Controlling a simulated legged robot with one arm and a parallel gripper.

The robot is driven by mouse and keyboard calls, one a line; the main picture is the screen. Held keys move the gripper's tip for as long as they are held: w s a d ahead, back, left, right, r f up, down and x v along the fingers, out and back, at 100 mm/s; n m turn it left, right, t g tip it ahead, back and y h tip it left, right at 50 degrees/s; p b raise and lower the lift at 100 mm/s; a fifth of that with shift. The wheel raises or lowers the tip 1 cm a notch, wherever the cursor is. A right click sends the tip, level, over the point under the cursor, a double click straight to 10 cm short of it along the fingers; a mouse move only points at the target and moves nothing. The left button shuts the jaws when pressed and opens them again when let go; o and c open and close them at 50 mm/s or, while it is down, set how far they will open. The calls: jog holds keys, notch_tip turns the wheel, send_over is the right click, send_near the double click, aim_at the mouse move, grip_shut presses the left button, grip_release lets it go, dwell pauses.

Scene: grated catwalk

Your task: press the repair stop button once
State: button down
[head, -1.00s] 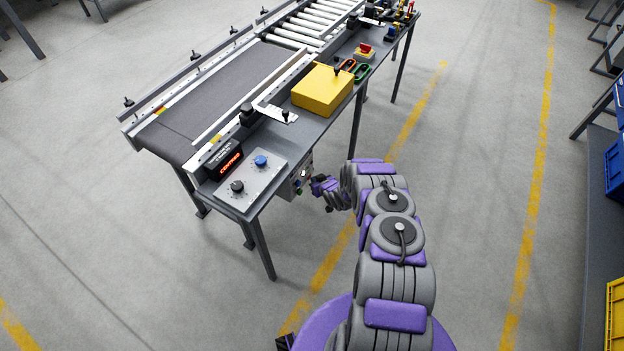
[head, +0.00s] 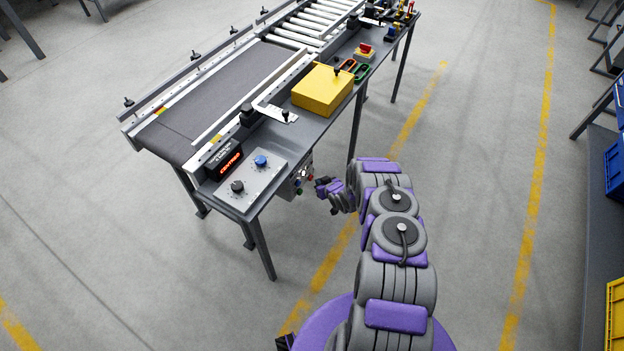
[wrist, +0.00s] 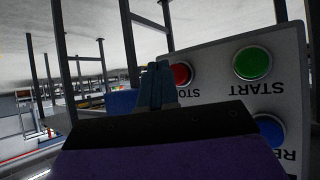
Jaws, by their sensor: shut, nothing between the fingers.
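A grey control panel (wrist: 218,50) fills the right of the wrist view, with its labels upside down. It carries a red button (wrist: 182,75) labelled STOP, a green START button (wrist: 253,64) and a blue button (wrist: 267,129) whose label is partly cut off. My gripper (wrist: 156,68) is shut and empty, its tips overlapping the red button's left edge in this view. In the head view the panel (head: 294,180) hangs under the near end of the conveyor bench, and my gripper (head: 319,184) is just right of it with a small gap.
The bench holds a plate with a black and a blue knob (head: 261,161), a red-lit display (head: 230,163), a yellow box (head: 322,91) and a red mushroom button (head: 366,49). A bench leg (head: 357,130) stands behind my gripper.

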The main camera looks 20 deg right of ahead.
jog(key=shift+s, duration=0.1)
jog(key=shift+s+d, duration=0.8)
jog(key=shift+s, duration=0.15)
jog(key=shift+s+d, duration=0.75)
jog(key=shift+s, duration=0.2)
